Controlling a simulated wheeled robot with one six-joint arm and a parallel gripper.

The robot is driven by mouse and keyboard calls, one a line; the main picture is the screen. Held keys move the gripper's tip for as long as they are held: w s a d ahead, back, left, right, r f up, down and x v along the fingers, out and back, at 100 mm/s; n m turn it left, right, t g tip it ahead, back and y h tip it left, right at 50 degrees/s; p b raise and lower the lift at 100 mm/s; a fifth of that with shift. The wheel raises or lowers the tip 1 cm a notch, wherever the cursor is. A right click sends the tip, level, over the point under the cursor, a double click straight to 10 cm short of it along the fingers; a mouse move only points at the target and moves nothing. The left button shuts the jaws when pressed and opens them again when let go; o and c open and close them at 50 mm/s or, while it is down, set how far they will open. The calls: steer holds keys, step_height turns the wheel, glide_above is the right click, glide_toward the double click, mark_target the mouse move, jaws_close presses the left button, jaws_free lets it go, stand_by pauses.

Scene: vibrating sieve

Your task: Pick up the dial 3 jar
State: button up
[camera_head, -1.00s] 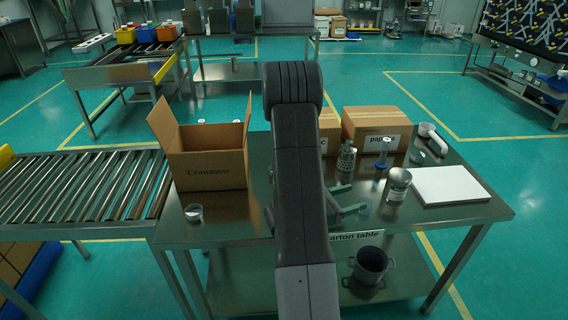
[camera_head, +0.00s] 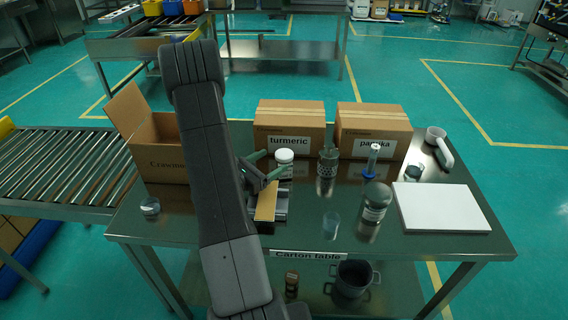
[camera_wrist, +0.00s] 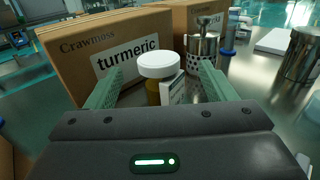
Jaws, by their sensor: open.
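A jar with a white lid (camera_head: 284,156) stands on the metal table in front of the turmeric carton. In the wrist view the jar (camera_wrist: 159,66) shows an amber body and a white label; its print is too small to read, so I cannot confirm it is the dial 3 jar. My gripper (camera_head: 277,163) is open, its green fingers pointing at the jar. In the wrist view the jar appears between the fingers of my gripper (camera_wrist: 162,72), near the fingertips. I cannot tell whether either finger touches it. Its lower part is hidden by the gripper body.
The turmeric carton (camera_head: 289,118) is close behind the jar. A perforated metal canister (camera_head: 327,172) stands just right. A clear cup (camera_head: 331,226), a metal jar (camera_head: 376,203) and a white board (camera_head: 442,206) are farther right. An open carton (camera_head: 160,145) is left.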

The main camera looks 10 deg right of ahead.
mark_target(289, 151)
steer(key=shift+x, duration=1.85)
steer(key=shift+f+p+x, duration=0.15)
steer(key=shift+p+x, duration=0.15)
steer(key=shift+x, duration=0.9)
steer(key=shift+f+p+x, duration=0.2)
steer(key=shift+p+x, duration=0.1)
steer(key=shift+x, duration=0.9)
steer(key=shift+a, duration=0.1)
steer(key=c, duration=1.1)
steer(key=shift+r, duration=0.1)
